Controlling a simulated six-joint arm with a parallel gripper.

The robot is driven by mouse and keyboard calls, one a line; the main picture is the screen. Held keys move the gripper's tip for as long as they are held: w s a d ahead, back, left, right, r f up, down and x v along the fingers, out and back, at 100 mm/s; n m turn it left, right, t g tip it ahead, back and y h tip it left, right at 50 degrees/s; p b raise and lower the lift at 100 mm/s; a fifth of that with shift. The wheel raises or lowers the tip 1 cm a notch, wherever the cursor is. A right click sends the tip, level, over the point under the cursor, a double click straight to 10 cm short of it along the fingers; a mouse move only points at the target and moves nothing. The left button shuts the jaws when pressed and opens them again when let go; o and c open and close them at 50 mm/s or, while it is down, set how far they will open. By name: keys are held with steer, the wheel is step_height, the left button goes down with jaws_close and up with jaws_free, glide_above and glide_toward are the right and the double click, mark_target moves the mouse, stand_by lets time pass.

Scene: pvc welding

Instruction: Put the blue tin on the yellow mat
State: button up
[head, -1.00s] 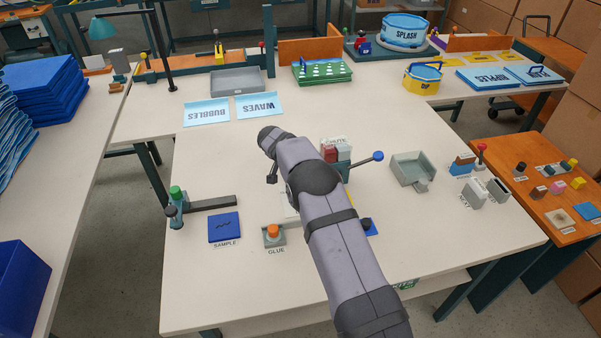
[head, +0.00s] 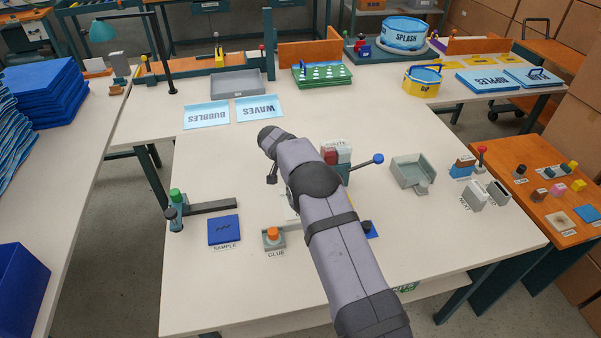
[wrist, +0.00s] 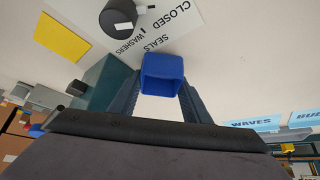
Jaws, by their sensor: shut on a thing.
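The blue tin (wrist: 162,70) is between the two fingers of my gripper (wrist: 160,88) in the wrist view, and the gripper is shut on it. The yellow mat (wrist: 63,37) lies flat at the upper left of the wrist view, apart from the tin. No other thing shows on its visible surface. In the head view my arm hides the gripper and the tin, and I cannot make out the mat there.
In the wrist view a dark cylinder (wrist: 118,17) stands between mat and tin, near printed labels. In the head view, a grey open tray (head: 412,171), a blue sample square (head: 223,230) and an orange-topped glue button (head: 272,235) lie around my arm.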

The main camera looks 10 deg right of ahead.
step_height(320, 180, up, 17)
steer(key=b, duration=0.1)
stand_by(0.6)
steer(key=shift+r, duration=0.2)
steer(key=s+r+n+t+y+p, duration=0.15)
steer(key=s+r+n+p, duration=0.3)
steer(key=s+p, duration=0.6)
steer(key=s+r+n+t+y+p, duration=0.1)
steer(key=s+r+n+y+p, duration=0.25)
steer(key=s+r+p, duration=0.45)
steer(key=w+d+f, duration=0.2)
steer(key=d+f, duration=0.1)
steer(key=f, duration=0.4)
steer(key=w+d+f+n, duration=0.1)
steer(key=w+d+f, duration=0.1)
steer(key=d+f, duration=0.35)
steer(key=w+d+f, duration=0.2)
steer(key=w+f, duration=0.1)
steer(key=f, duration=0.5)
steer(key=shift+g, duration=0.25)
steer(key=shift+s+a+f+b, duration=0.15)
steer(key=shift+f+b, duration=1.45)
steer(key=shift+f, duration=0.85)
steer(key=shift+s+a+f+b, duration=0.1)
steer(key=shift+f+b, duration=1.45)
steer(key=shift+f, duration=0.9)
steer(key=shift+f, duration=0.1)
